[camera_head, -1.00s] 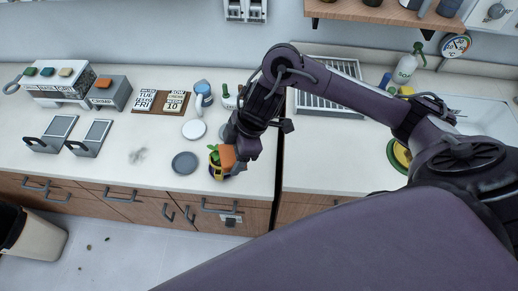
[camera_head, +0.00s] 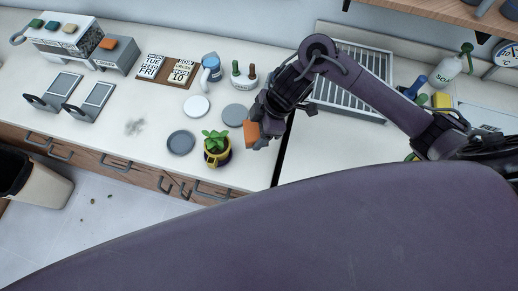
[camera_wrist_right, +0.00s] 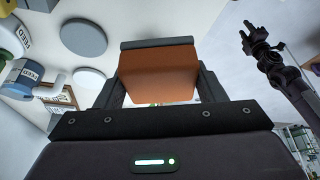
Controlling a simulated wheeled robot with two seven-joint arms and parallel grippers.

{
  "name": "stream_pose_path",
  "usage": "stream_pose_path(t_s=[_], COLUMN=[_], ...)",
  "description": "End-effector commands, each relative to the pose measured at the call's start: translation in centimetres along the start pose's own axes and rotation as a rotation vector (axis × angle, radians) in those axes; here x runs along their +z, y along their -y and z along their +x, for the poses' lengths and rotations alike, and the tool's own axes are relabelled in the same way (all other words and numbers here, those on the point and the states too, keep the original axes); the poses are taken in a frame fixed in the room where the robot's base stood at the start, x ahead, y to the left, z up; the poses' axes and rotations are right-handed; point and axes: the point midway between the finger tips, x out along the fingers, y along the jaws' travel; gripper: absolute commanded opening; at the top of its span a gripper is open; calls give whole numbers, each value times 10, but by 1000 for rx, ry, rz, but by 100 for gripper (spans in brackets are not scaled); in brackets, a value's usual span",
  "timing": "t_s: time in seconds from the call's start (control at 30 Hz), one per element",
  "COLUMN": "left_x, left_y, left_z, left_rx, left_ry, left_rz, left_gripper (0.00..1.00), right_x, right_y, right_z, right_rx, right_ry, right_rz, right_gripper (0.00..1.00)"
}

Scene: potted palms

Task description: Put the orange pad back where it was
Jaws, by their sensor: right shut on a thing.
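The orange pad (camera_head: 251,133) is held in my right gripper (camera_head: 257,136), above the counter to the right of the plant pot. In the right wrist view the pad (camera_wrist_right: 158,76) sits between the two fingers, with a grey strip along its far edge. Another orange pad (camera_head: 108,43) lies on top of a grey box (camera_head: 122,57) at the back left. My left gripper does not show in the head view.
A yellow pot (camera_head: 217,158) with a green plant stands near the front edge. Grey discs (camera_head: 181,143) and (camera_head: 235,115) and a white disc (camera_head: 196,107) lie around it. A white box (camera_head: 62,33) with coloured pads stands at the back left. A drying rack (camera_head: 350,80) is right.

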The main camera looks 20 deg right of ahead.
Motion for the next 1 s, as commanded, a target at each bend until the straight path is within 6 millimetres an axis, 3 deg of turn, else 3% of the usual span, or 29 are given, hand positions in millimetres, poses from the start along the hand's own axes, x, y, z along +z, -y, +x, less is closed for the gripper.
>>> stream_pose_path(t_s=[0.03, 0.1, 0.3, 0.47, 0.7, 1.0], left_x=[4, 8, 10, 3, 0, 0], left_y=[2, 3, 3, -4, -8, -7], left_z=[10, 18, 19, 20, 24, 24], left_rx=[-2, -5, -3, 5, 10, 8], left_ry=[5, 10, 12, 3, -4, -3], left_rz=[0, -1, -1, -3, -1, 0], left_gripper=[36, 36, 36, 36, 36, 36], right_x=[7, 14, 29, 33, 47, 49], right_y=[2, 2, 0, 0, 0, -1], right_z=[19, 37, 67, 79, 111, 116], right_rx=[-7, -6, -2, 0, -2, 1], right_ry=[-3, -3, 3, 1, 1, 1], right_rz=[8, 8, 4, 2, 3, 0], right_gripper=[42, 42, 42, 42, 42, 42])
